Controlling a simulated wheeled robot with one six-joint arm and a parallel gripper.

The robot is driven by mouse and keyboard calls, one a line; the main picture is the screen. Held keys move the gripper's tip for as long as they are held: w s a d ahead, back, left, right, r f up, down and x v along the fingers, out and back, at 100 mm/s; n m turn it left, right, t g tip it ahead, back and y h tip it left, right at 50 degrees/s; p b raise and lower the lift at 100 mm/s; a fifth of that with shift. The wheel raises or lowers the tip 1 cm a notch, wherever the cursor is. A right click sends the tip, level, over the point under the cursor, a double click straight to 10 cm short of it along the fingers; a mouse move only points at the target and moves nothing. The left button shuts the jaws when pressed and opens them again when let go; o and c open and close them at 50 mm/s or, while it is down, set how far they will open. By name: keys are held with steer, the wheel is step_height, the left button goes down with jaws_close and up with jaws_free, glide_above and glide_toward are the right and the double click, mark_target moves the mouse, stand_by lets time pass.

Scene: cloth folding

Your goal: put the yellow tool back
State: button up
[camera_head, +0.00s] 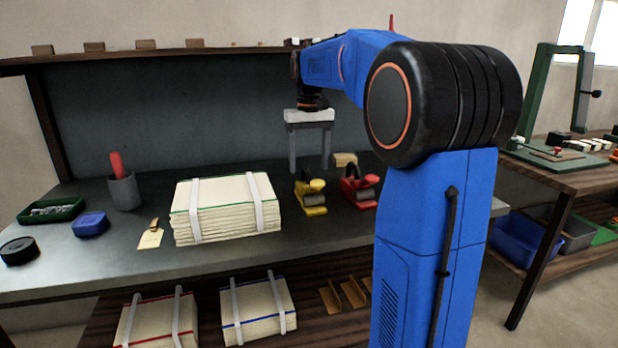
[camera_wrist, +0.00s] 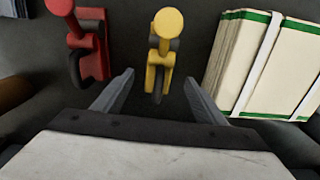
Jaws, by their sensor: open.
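The yellow tool (camera_head: 311,193) stands on the grey workbench, between the bound cloth stack and a similar red tool (camera_head: 358,187). In the wrist view the yellow tool (camera_wrist: 161,52) lies ahead of the gap between the open fingertips (camera_wrist: 158,78). The red tool (camera_wrist: 88,42) is to its left there.
The green-edged cloth stack (camera_head: 226,208) with white straps lies left of the yellow tool. A grey cup (camera_head: 123,191), blue box (camera_head: 90,224) and green tray (camera_head: 50,211) are at the left. A shelf (camera_head: 150,53) runs above the bench.

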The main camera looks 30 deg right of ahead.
steer(key=shift+r, duration=1.7)
